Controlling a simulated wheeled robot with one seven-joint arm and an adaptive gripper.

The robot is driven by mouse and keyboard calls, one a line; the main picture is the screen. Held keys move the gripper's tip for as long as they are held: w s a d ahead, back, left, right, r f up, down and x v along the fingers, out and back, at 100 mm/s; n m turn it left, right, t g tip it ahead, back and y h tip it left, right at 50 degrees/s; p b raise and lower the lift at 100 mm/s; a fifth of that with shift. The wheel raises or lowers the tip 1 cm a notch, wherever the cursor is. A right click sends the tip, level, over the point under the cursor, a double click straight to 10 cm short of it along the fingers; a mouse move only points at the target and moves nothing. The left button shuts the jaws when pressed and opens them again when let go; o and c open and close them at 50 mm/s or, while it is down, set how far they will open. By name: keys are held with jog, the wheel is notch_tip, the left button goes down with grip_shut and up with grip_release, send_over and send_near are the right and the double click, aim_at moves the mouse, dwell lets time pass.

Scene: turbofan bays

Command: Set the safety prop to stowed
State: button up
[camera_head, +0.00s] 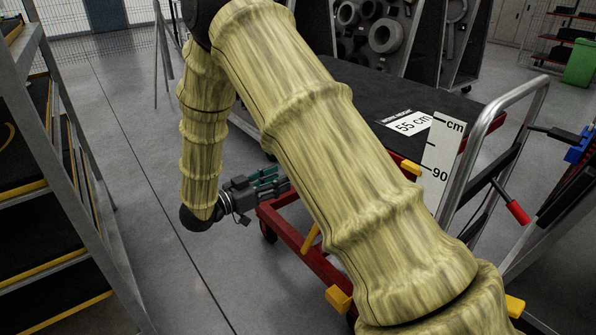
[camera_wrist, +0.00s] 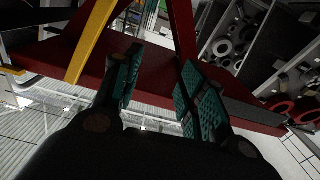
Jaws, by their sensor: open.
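A yellow bar, which looks like the safety prop, shows in the head view (camera_head: 311,238) as a short tilted piece on the red frame, partly hidden behind my arm. In the wrist view the yellow bar (camera_wrist: 90,42) slants from the top down to the left, left of my fingers and apart from them. My gripper (camera_head: 268,182), with teal finger pads, is beside the cart's red frame. In the wrist view my gripper (camera_wrist: 155,85) is open and empty, with a red beam (camera_wrist: 150,92) beyond and between its fingers. The prop's ends are not clear.
The cart's black deck (camera_head: 370,90) carries a "55 cm" sign (camera_head: 408,122); a height scale (camera_head: 440,155) and metal push handle (camera_head: 490,120) are at right. A red-gripped lever (camera_head: 517,212) is near the handle. Stairs (camera_head: 50,200) stand left, with clear floor (camera_head: 150,200) between.

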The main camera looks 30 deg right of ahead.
jog(key=d+b, duration=0.1)
jog(key=d, duration=0.6)
jog(key=shift+w+d, duration=0.3)
jog(key=shift+d, duration=0.05)
grip_shut()
grip_release()
jog(key=shift+a, duration=0.1)
jog(key=s+a, duration=0.1)
jog(key=a, duration=1)
jog(key=shift+a, duration=0.4)
